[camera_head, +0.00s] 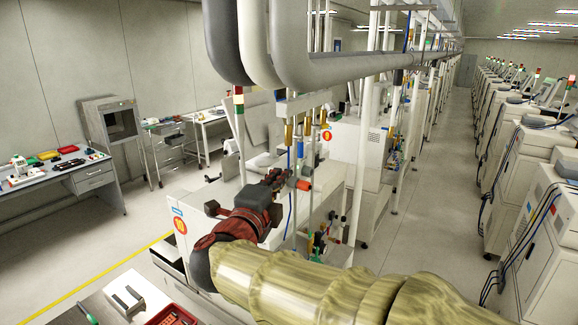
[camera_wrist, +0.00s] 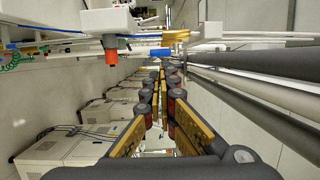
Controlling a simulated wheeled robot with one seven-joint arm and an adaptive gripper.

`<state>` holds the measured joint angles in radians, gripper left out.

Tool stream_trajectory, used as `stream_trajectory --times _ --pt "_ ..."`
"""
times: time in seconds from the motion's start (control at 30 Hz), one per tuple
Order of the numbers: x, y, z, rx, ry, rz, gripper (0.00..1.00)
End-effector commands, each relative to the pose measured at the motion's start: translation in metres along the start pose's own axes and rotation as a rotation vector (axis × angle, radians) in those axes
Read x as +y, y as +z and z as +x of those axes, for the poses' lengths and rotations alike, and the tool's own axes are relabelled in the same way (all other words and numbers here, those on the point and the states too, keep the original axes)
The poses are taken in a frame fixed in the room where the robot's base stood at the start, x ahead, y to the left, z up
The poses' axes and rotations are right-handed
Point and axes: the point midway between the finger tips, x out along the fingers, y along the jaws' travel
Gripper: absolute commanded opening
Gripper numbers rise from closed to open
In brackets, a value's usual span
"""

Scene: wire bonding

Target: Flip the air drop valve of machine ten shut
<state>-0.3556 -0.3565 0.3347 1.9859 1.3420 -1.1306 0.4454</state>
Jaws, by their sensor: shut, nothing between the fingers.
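My gripper (camera_head: 277,178) is at the vertical drop lines beside a white machine (camera_head: 240,205) in the head view. In the wrist view my gripper's fingers (camera_wrist: 160,72) run together, shut and empty. Just past their tips is a blue lever-like piece (camera_wrist: 160,53), lying roughly along the line, with a brass fitting (camera_wrist: 177,37) beside it. I cannot tell whether the fingers touch the blue piece. An orange-red cylinder (camera_wrist: 112,58) is left of the tips; it also shows in the head view (camera_head: 304,185).
Thick grey pipes (camera_head: 350,68) run overhead, and a white post (camera_head: 362,180) stands right of the drop lines. A workbench (camera_head: 95,180) stands at the left. More machines (camera_head: 535,160) line the right, across an open aisle (camera_head: 430,190).

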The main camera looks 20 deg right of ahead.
Motion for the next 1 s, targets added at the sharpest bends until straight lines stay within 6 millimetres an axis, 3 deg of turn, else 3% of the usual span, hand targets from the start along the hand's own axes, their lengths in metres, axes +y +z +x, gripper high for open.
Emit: stream_trajectory --times 0.6,0.8,1.0 --pt "-0.001 -0.001 0.11 0.003 0.001 -0.002 0.0" --pt "-0.001 -0.001 0.129 0.002 0.001 -0.001 0.0" --pt "0.0 0.0 0.133 0.0 0.001 -0.002 0.0"
